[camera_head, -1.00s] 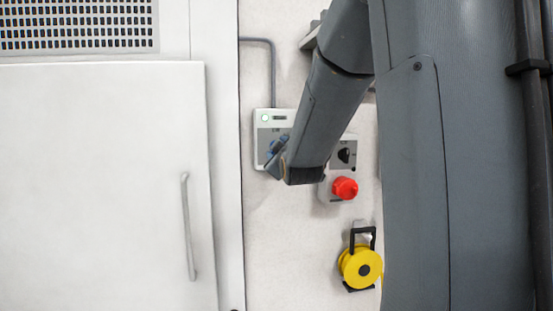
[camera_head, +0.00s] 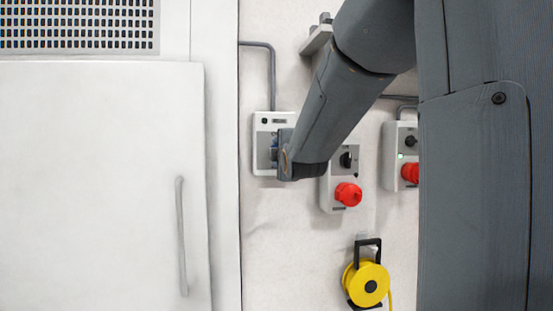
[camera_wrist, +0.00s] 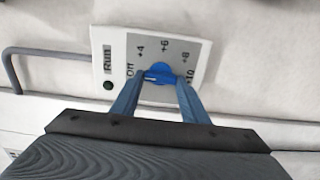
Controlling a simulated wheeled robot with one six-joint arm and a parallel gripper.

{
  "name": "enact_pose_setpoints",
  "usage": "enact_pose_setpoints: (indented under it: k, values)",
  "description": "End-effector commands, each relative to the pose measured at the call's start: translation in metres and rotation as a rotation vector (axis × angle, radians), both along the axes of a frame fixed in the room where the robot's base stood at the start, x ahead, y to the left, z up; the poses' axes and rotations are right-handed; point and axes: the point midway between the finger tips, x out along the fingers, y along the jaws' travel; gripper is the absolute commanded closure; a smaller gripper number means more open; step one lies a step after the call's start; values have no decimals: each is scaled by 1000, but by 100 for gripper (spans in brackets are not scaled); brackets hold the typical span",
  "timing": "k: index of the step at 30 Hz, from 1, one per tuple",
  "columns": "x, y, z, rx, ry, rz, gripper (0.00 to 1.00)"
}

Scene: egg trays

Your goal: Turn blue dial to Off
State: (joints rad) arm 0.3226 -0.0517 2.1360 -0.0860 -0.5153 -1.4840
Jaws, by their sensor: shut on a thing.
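The blue dial (camera_wrist: 158,72) is on a white and grey control box (camera_wrist: 190,50) marked Off, +4, +6, +8 and +10. My gripper (camera_wrist: 159,80) is shut on the dial, with a blue finger on either side. The dial's pale mark points toward Off in the wrist view. The lamp (camera_wrist: 108,85) beside the word Run is dark. In the head view the same box (camera_head: 260,128) is on the wall, and my wrist hides most of the dial.
A box with a black knob (camera_head: 346,160) and a red button (camera_head: 348,194) is right of the dial's box. A yellow reel (camera_head: 355,275) hangs below. A white cabinet door (camera_head: 100,180) with a handle is left.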

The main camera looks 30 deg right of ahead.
Motion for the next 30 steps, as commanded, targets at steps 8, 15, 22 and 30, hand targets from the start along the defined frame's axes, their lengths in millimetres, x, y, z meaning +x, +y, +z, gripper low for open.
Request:
enact_pose_setpoints:
  k: [8,15,22,30]
  values:
    - [0,0,0,-28,8,1,82]
    - [0,0,0,-29,9,1,82]
    - [0,0,0,-27,9,1,41]
    - [-1,0,0,-26,7,0,41]
